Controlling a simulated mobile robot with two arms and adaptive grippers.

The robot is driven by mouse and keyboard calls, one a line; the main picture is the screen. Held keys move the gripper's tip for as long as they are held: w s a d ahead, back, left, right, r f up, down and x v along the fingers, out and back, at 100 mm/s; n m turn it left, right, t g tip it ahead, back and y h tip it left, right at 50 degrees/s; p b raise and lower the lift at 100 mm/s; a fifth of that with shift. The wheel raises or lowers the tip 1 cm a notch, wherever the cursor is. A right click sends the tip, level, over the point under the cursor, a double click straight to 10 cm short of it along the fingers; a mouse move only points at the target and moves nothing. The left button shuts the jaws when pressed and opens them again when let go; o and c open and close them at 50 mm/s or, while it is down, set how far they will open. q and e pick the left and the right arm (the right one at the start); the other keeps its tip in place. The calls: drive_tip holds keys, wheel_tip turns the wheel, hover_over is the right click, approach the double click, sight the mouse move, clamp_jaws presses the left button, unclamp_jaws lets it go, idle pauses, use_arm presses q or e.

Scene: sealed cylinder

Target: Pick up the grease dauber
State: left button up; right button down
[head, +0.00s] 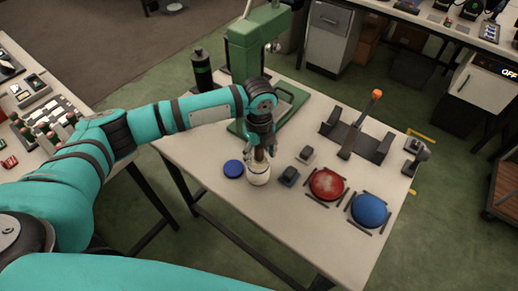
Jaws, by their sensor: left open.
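A white jar (257,174) stands near the front left edge of the table, with a blue lid (233,168) lying beside it on the left. A small brownish handle (260,155), which looks like the grease dauber, sticks up from the jar's mouth. My left gripper (261,150) points down directly over the jar, its fingers open around or close beside the handle. The fingers hide much of the dauber, and I cannot tell whether they touch it. My right gripper does not show.
A green press (243,52) stands behind my left gripper, with a dark bottle (202,72) beside it. Small dark blocks, a red dome (326,184) and a blue dome (369,210) lie to the right. A dark cradle with an orange-tipped lever (360,125) is farther back.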

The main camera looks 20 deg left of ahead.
use_arm(q)
drive_tip(key=shift+f, duration=0.25)
clamp_jaws()
drive_tip(key=shift+r, duration=0.1)
drive_tip(key=shift+r, duration=0.45)
wheel_tip(320, 180, up, 2)
drive_tip(key=shift+w+r+b, duration=0.1)
drive_tip(key=shift+b, duration=0.55)
drive_tip(key=s+d+r+b, duration=0.1)
drive_tip(key=d+b, duration=0.1)
drive_tip(key=d, duration=0.6)
drive_tip(key=s+d+b, duration=0.1)
drive_tip(key=d, duration=0.6)
drive_tip(key=shift+s+d+r+b, duration=0.35)
drive_tip(key=shift+r, duration=0.05)
